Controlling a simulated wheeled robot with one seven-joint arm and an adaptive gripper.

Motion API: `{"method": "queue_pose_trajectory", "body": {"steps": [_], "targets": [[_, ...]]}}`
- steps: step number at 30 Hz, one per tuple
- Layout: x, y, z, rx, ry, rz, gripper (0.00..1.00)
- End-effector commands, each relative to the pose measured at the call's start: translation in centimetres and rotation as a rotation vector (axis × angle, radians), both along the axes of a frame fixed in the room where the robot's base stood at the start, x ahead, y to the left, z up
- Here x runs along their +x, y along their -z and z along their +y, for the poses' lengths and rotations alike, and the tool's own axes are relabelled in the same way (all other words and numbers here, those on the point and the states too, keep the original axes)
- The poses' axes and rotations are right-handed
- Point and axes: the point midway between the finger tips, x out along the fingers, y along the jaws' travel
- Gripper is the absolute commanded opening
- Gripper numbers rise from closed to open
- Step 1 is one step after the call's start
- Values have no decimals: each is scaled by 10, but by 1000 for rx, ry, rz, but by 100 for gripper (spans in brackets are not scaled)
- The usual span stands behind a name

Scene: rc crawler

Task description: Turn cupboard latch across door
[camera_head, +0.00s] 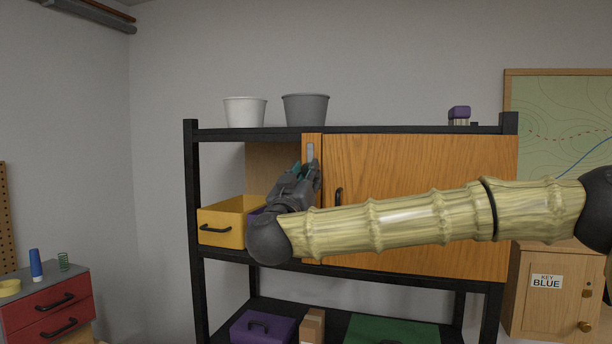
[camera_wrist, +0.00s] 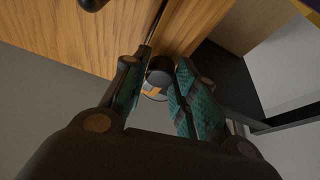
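The cupboard door (camera_head: 425,170) is a wide wooden panel, lying flush in the black shelf's upper bay, with a dark handle (camera_head: 339,197) near its left edge. The latch (camera_head: 310,152) shows as a small light grey upright piece on the narrow wooden post (camera_head: 312,138) left of the door. My gripper (camera_head: 306,168) is at the latch and hides its lower part. In the wrist view, a dark grey rounded part with an orange mark (camera_wrist: 158,84), seemingly the latch, lies between my teal-padded fingers (camera_wrist: 160,82). The fingers stand apart around it; firm contact is not clear.
A yellow bin (camera_head: 225,222) stands in the open bay left of the post. A white bucket (camera_head: 245,112) and grey bucket (camera_head: 306,110) stand on top. My forearm crosses in front of the door.

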Motion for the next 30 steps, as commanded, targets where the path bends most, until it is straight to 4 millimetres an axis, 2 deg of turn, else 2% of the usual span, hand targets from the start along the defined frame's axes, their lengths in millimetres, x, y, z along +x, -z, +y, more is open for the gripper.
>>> {"method": "queue_pose_trajectory", "body": {"steps": [1, 3, 17, 30], "targets": [[0, 0, 0, 0, 0, 0, 13], [0, 0, 0, 0, 0, 0, 3], [0, 2, 1, 46, 2, -19, 3], [0, 2, 2, 235, 1, -81, 3]]}}
